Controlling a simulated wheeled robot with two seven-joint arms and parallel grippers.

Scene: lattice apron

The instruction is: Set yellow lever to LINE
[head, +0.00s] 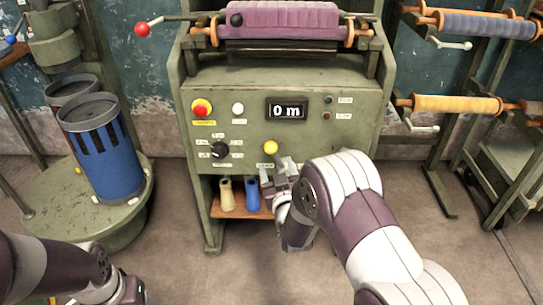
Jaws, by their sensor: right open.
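The yellow lever shows as a round yellow knob (271,148) low on the front of the green machine panel (330,150). Small white labels sit below the knob; the right one is partly covered by my arm, and their text is too small to read. My right gripper (275,176) is open and empty, just below the knob and in front of the panel's lower edge. I cannot tell whether it touches the lever. My left arm enters at the bottom left; its fingers are not visible.
The panel also holds a red button (202,108), white button (238,109), black dial (220,150) and display (287,110) reading 0 m. Yarn cones (227,194) stand on a shelf below. A blue drum (105,150) is left; spool racks (458,104) are right.

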